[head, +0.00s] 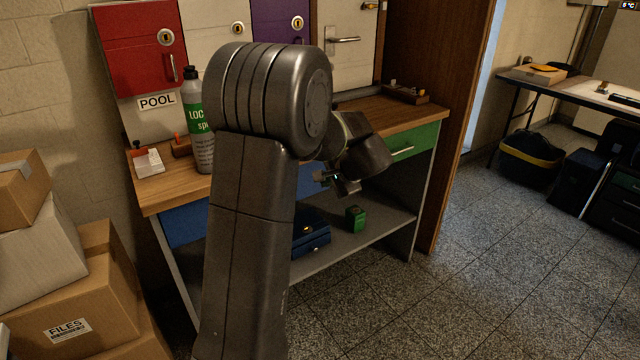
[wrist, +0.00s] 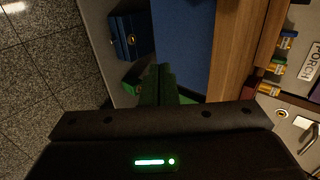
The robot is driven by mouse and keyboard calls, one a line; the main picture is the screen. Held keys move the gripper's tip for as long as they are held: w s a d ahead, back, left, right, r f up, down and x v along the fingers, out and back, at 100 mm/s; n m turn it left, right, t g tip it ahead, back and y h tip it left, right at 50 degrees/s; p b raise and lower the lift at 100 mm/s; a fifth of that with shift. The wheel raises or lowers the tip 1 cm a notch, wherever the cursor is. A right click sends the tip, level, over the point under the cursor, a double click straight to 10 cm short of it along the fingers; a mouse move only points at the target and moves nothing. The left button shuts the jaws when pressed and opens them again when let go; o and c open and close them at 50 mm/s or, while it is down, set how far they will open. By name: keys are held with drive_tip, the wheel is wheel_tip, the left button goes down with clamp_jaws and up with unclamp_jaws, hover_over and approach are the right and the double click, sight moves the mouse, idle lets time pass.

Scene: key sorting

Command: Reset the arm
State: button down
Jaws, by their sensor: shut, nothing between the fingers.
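My gripper (head: 345,186) shows in the head view in front of the wooden workbench (head: 438,108), below the level of its top and near the green drawer. My own arm covers the middle of that view. In the wrist view the gripper fingers (wrist: 158,86) are close together, with nothing seen between them. The gripper is apart from the bench and the items on its shelf.
A blue box (head: 312,236) and a green object (head: 355,218) sit on the lower shelf. Cardboard boxes (head: 92,290) are stacked at left.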

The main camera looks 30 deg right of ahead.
drive_tip(key=shift+v, duration=1.25)
drive_tip(key=shift+f, duration=0.1)
